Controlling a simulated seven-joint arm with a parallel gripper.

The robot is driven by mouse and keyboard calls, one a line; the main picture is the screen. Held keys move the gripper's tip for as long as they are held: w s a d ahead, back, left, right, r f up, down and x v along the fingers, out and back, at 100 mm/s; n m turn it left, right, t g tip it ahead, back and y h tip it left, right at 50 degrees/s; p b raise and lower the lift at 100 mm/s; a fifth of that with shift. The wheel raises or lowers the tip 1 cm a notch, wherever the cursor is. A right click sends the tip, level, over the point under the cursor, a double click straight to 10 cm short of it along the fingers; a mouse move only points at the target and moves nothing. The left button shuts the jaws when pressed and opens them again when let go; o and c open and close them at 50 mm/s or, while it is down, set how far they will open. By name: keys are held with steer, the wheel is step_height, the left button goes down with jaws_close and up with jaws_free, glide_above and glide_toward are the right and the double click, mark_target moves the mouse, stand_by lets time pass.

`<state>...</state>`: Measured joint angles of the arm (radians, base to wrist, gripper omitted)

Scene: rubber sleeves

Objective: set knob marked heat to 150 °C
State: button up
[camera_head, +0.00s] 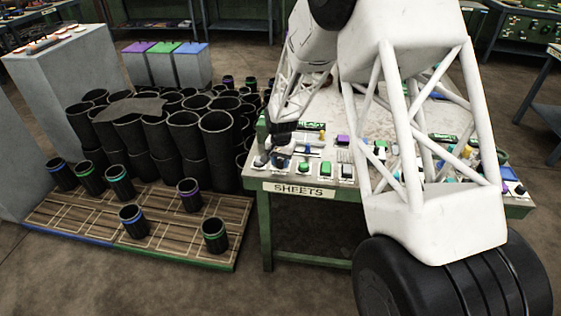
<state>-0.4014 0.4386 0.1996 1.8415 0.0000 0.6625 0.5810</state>
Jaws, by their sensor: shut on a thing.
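My gripper (279,153) points down at the front left corner of the green-framed table (330,198). It is shut on a small control there, which its dark fingers mostly hide. A row of small controls runs along the table's front edge, among them a green one (303,167) just right of my gripper and a dark one (346,170) further right. The labels are too small to read, so I cannot tell which is marked heat or what any knob is set to.
A sign reading SHEETS (299,190) hangs on the table's front. Purple, green and blue-lidded bins (180,68) stand behind.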

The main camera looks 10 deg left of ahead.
mark_target(281, 161)
steer(key=n, duration=0.5)
steer(key=shift+n, duration=2.3)
steer(key=shift+w, duration=0.1)
steer(key=o, duration=0.9)
steer(key=shift+r, duration=3.95)
